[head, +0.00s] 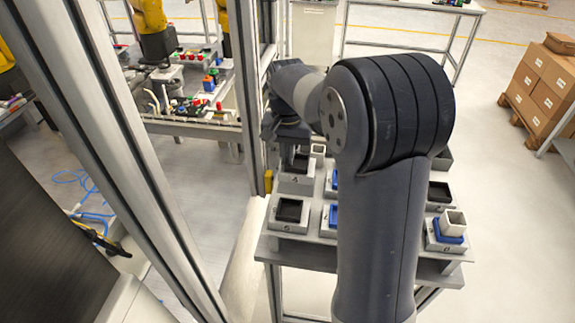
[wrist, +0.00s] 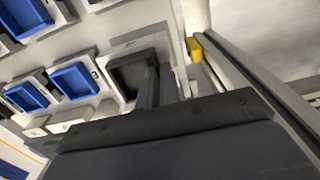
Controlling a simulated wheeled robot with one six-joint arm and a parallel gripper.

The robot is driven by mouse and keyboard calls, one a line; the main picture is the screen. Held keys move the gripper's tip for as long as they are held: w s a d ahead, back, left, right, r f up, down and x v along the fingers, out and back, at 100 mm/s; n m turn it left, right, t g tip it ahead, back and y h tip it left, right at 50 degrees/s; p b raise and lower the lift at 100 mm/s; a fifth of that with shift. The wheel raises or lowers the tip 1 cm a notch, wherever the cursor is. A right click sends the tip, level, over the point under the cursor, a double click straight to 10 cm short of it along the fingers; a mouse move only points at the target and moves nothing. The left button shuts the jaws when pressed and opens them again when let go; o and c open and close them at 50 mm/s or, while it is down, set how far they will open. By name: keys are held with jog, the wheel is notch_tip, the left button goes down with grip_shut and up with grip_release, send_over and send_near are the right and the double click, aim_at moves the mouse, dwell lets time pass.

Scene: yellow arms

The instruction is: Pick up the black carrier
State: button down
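A black carrier (wrist: 130,70) sits in a grey holder in the wrist view, just left of my fingers and partly covered by the near one. My gripper (wrist: 166,82) has its two fingers apart with nothing visible between them. In the head view my gripper (head: 290,146) hangs over the back left of the table, above the holder marked 4. A black carrier (head: 299,164) shows in that holder below it. Another black carrier (head: 290,210) sits in the front left holder, and another (head: 439,192) at the right. My arm hides the table's middle.
Blue carriers (head: 330,216) sit in other holders on the grey table (head: 320,253). A white block (head: 453,222) stands on a blue carrier at the front right. A metal frame post (head: 250,100) rises close left of my gripper. A yellow part (wrist: 194,50) lies beside the table.

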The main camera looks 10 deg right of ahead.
notch_tip(320, 180, up, 3)
jog(key=shift+w+r, duration=0.1)
jog(key=shift+r, duration=0.05)
jog(key=w+d, duration=0.3)
jog(key=d, duration=0.1)
jog(key=w+d, duration=0.4)
jog(key=d, duration=0.1)
jog(key=w+d+b, duration=0.1)
jog(key=w+d, duration=0.3)
jog(key=d, duration=0.1)
jog(key=shift+f, duration=0.2)
